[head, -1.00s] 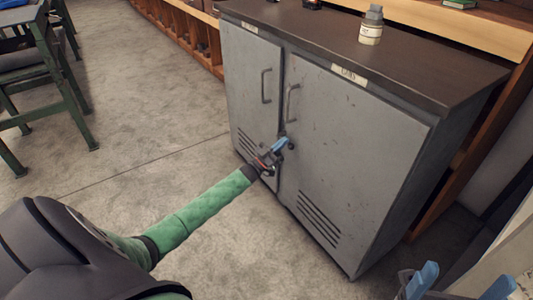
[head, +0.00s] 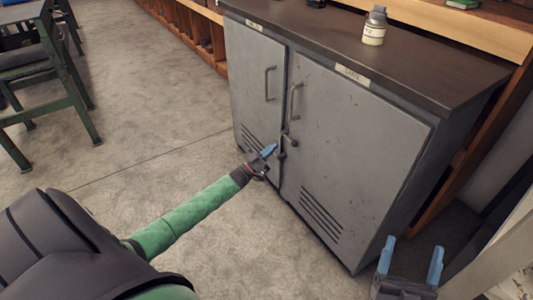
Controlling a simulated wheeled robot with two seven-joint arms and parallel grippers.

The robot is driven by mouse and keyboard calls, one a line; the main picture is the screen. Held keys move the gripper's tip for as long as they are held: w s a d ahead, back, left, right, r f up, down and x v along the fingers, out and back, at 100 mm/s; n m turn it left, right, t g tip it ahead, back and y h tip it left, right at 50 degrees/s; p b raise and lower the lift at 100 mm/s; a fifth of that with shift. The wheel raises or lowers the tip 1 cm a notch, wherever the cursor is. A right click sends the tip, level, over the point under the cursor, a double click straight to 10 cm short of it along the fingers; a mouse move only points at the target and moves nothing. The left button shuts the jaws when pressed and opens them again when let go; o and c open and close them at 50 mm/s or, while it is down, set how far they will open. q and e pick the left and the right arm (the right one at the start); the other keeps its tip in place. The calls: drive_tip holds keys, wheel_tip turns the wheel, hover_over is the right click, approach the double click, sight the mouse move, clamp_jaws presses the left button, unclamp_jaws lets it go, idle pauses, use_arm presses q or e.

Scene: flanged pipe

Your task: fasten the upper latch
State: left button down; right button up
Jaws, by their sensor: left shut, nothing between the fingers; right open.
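A grey two-door metal cabinet (head: 350,150) stands on the floor with both doors shut. Small dark latch hardware (head: 292,142) sits at the seam between the doors, below the handles. It is too small to tell which piece is the upper latch or whether it is fastened. My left gripper (head: 270,150), with blue fingertips, is shut and empty. It is just left of the hardware, in front of the left door's lower part, and appears apart from it. My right gripper (head: 412,246) is open and empty at the lower right, in front of the cabinet's right side.
A bottle (head: 375,26) stands on the dark cabinet top (head: 420,65). The doors have metal handles (head: 295,100). A green-framed stool (head: 55,90) stands at the left. Wooden shelving (head: 190,35) runs behind. The floor between stool and cabinet is clear.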

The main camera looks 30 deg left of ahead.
use_arm(q)
drive_tip(key=shift+v, duration=1.35)
use_arm(e)
drive_tip(key=shift+w+a+f+g, duration=0.15)
drive_tip(key=shift+w+f+g, duration=0.15)
drive_tip(key=shift+f, duration=0.25)
